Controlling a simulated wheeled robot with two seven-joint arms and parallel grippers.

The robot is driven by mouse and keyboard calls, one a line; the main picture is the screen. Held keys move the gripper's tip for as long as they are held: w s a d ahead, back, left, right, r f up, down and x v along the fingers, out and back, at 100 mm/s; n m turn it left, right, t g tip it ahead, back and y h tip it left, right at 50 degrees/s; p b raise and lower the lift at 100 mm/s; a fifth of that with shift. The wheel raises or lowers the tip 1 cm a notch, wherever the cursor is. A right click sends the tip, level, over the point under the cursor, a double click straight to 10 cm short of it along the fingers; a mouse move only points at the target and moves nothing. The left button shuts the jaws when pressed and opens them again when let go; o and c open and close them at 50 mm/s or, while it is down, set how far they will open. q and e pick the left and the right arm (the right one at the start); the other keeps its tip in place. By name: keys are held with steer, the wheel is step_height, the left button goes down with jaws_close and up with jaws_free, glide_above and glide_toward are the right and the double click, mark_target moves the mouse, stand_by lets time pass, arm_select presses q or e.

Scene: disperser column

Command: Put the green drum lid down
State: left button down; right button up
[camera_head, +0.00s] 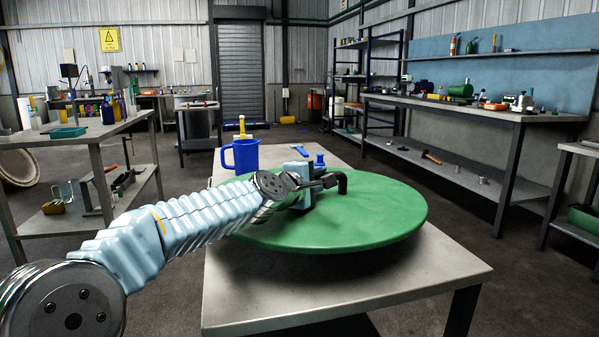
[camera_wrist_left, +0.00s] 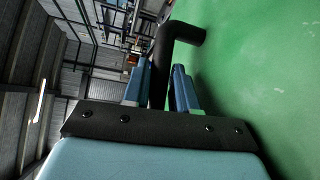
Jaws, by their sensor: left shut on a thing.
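The green drum lid (camera_head: 370,215) is a large round disc with a black bent handle (camera_head: 342,180). It is over the grey table (camera_head: 440,270) in the head view, roughly level; a dark shadow lies under its front edge, and I cannot tell whether it touches the table. My left gripper (camera_head: 318,184) is shut on the lid's handle, reaching in from the left. In the left wrist view the two fingers (camera_wrist_left: 162,88) stand on either side of the black handle (camera_wrist_left: 182,36), with the green lid (camera_wrist_left: 265,80) filling the right side. My right gripper is not in view.
A blue jug (camera_head: 241,155) stands on the table behind the lid, with a blue tool (camera_head: 299,151) nearby. The table's front strip and right corner are bare. A side table (camera_head: 90,133) is at left and a workbench (camera_head: 440,107) at back right.

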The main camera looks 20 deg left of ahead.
mark_target(322, 196)
arm_select(q)
steer(key=shift+w+d+f, duration=0.3)
steer(key=shift+f, duration=0.2)
step_height(322, 196, down, 4)
steer(key=b, duration=0.3)
steer(key=shift+w+d+r, duration=0.15)
steer(key=shift+r, duration=0.15)
steer(key=c, duration=0.9)
jaws_free()
steer(key=v, duration=1.2)
steer(key=shift+b, duration=0.3)
